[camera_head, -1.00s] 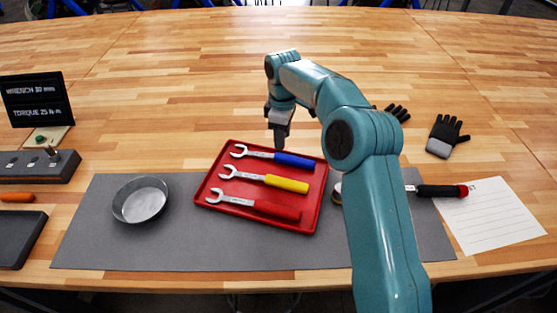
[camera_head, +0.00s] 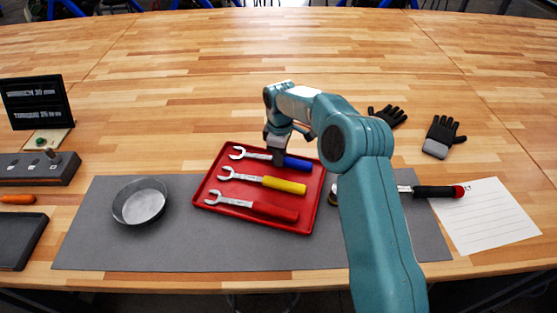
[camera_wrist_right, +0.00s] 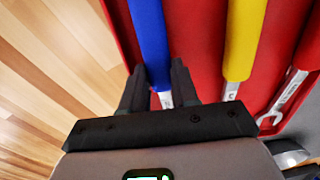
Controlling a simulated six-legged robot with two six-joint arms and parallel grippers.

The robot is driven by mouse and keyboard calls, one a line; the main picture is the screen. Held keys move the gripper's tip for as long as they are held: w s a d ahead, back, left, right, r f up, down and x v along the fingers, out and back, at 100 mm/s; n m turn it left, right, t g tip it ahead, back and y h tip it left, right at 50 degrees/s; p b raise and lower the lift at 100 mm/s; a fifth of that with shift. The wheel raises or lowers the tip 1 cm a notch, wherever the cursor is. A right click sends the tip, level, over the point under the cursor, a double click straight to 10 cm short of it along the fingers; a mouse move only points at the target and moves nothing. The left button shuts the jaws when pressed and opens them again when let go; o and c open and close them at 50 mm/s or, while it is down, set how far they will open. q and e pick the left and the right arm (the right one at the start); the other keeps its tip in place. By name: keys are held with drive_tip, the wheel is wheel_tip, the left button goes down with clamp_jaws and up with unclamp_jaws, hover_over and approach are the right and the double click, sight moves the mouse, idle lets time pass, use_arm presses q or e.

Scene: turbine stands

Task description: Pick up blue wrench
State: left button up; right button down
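The blue wrench (camera_head: 292,162) lies in the red tray (camera_head: 258,225), in the row farthest from me, its silver open end to the left. My right gripper (camera_head: 278,160) points down over it, where handle meets shaft. In the right wrist view, the gripper's (camera_wrist_right: 159,80) two fingers stand apart on either side of the blue wrench (camera_wrist_right: 149,40). Firm contact does not show. The yellow wrench (camera_head: 284,184) and the red wrench (camera_head: 275,210) lie nearer to me in the same tray. My left gripper is out of view.
A grey bowl (camera_head: 140,202) stands on the grey mat (camera_head: 180,250) left of the tray. A black-handled tool (camera_head: 435,191) and a paper sheet (camera_head: 495,215) lie at the right. Black gloves (camera_head: 443,135) lie behind. A small screen (camera_head: 36,100) stands at the far left.

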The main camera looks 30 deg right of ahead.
drive_tip(key=shift+d, duration=0.1)
drive_tip(key=shift+w, duration=0.1)
drive_tip(key=shift+r, duration=0.6)
wheel_tip(320, 180, up, 19)
drive_tip(key=p, duration=0.3)
drive_tip(key=c, duration=1.4)
unclamp_jaws()
drive_tip(key=shift+f, duration=0.1)
clamp_jaws()
